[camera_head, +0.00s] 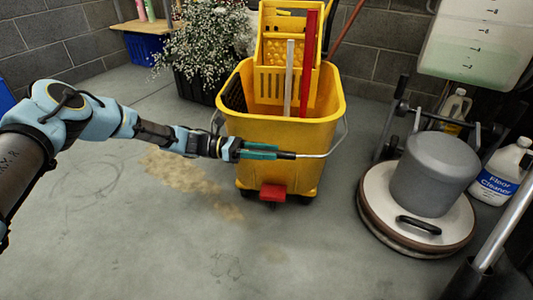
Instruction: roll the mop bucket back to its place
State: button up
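The yellow mop bucket (270,170) stands upright on its casters on the concrete floor, with a yellow wringer (288,52) on top and a red pedal (272,192) low at its front. Its thin metal handle (326,153) hangs across the front. My gripper (284,155) reaches in from the left, its fingers in front of the bucket and in line with the handle. The fingers overlap the handle's middle, so I cannot tell whether they are closed around it or only beside it.
A floor machine (430,180) stands at the right, with a floor cleaner jug (503,172) beside it. A potted flowering plant (203,45) is behind left. A brownish stain (188,172) marks the floor. The front and left floor are clear.

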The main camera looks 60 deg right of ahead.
jog(key=shift+o, duration=0.8)
jog(key=shift+a, duration=0.1)
jog(key=p+v, duration=0.2)
jog(key=v, duration=0.8)
jog(key=shift+w, duration=0.35)
